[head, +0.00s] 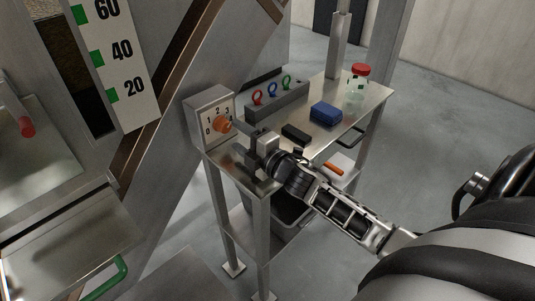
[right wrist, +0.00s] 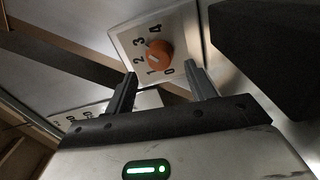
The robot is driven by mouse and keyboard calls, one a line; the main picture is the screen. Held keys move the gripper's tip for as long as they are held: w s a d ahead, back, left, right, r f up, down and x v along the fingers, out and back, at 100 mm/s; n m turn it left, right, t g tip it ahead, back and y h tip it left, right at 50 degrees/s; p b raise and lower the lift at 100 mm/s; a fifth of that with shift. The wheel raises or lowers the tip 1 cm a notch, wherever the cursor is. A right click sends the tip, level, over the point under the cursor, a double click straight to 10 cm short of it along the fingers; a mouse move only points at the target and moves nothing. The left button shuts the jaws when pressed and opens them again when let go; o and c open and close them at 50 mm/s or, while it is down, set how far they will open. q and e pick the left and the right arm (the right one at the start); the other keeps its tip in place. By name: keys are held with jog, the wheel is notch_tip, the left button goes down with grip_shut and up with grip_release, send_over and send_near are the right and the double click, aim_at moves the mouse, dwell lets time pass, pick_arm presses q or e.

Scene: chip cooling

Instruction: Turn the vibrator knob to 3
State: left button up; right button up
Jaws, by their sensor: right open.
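The orange vibrator knob (head: 222,124) sits on the front of a grey metal box (head: 209,103) with a number dial, at the left end of a metal table. In the right wrist view the knob (right wrist: 160,55) is ringed by the numbers 0 to 4 on a pale plate (right wrist: 182,45). A small light mark shows on the knob, but I cannot tell which number it points to. My right gripper (head: 247,147) is open and empty, in front of and to the right of the knob. In its wrist view the two fingers (right wrist: 162,84) stand apart, short of the knob. My left gripper is not in view.
The metal table (head: 338,123) also holds a grey block with coloured rings (head: 277,100), a blue box (head: 325,113), a black object (head: 295,133) and a red-lidded clear jar (head: 357,87). A slanted machine frame (head: 188,70) stands left of the dial box.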

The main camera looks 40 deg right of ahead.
jog(key=s, duration=0.3)
jog(key=s+d, duration=0.1)
jog(key=s, duration=0.3)
jog(key=s+b, duration=0.1)
jog(key=s, duration=0.2)
jog(key=shift+s+d, duration=0.2)
jog(key=shift+s, duration=0.1)
jog(key=shift+s+d, duration=0.1)
jog(key=shift+s, duration=0.35)
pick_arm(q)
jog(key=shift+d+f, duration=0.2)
